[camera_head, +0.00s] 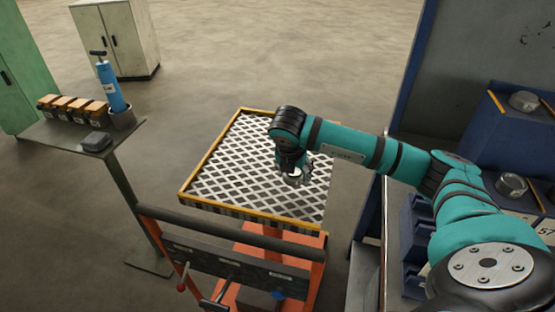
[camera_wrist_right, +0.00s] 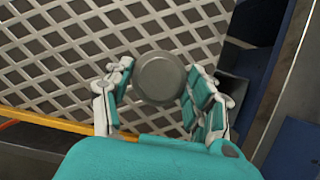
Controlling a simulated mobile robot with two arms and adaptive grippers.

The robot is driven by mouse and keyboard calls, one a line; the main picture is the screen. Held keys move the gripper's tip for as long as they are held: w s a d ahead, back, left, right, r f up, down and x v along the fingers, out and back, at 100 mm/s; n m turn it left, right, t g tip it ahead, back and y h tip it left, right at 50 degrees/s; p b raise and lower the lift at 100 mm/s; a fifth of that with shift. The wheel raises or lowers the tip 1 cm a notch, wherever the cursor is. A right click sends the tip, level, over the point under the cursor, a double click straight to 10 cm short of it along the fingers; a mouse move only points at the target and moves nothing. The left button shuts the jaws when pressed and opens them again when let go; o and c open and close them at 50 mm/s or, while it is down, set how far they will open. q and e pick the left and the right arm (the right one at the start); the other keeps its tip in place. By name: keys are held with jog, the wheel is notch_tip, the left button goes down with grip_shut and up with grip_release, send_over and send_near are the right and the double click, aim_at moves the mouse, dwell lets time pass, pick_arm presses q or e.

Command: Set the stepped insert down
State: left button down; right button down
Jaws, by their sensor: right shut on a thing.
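The stepped insert (camera_wrist_right: 160,77) shows in the right wrist view as a round grey metal piece, seen from above, between my right gripper's fingers. My right gripper (camera_wrist_right: 158,95) is shut on it, with a teal-padded finger on each side. In the head view the right gripper (camera_head: 293,176) points down over the lattice-topped table (camera_head: 235,180), and only a small pale part of the insert (camera_head: 293,180) shows under it. I cannot tell whether the insert touches the lattice. My left gripper is in neither view.
The table has a yellow rim and bare lattice around the gripper. An orange frame with a dark bar (camera_head: 215,228) stands in front. A side stand (camera_head: 60,140) at left holds a blue cylinder (camera_head: 110,88) and several small boxes. Blue shelving (camera_head: 480,140) with round metal parts stands at right.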

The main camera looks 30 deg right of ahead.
jog(key=w, duration=0.2)
jog(key=w+p, duration=0.1)
jog(key=w, duration=0.5)
jog(key=shift+w+d+f+p, duration=0.15)
jog(key=shift+d+f+p, duration=0.1)
jog(key=shift+p, duration=0.15)
notch_tip(320, 180, down, 3)
jog(key=shift+r+p, duration=0.2)
jog(key=shift+p, duration=0.45)
jog(key=shift+f, duration=0.55)
jog(key=shift+c, duration=2.1)
grip_release()
jog(key=shift+a+r, duration=0.1)
jog(key=b+v, duration=0.2)
jog(key=v, duration=1)
